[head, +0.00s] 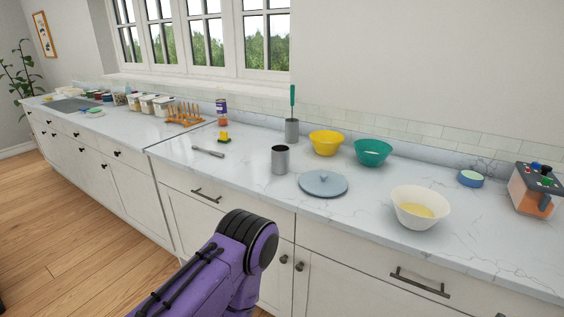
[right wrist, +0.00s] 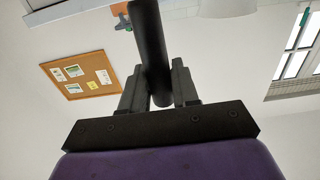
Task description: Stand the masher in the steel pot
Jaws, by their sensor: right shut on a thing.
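My right gripper (right wrist: 161,95) is shut on a thick dark round handle (right wrist: 150,45) in the right wrist view. It looks like the masher's handle; its head is out of view. An open steel pot (head: 280,161) stands upright on the counter in the head view, and I see nothing sticking out of it. A second, similar steel container (head: 292,131) stands behind it with a green-handled utensil (head: 292,98) upright in it. The head view shows a purple arm link of mine low in the picture, but neither gripper. My left gripper is out of view.
On the counter (head: 240,180), a grey-blue lid (head: 323,184) lies right of the pot. Yellow (head: 326,142), green (head: 372,152) and cream (head: 420,207) bowls stand further right. A grey utensil (head: 208,151) and a sponge (head: 224,138) lie left. The counter's front left is clear.

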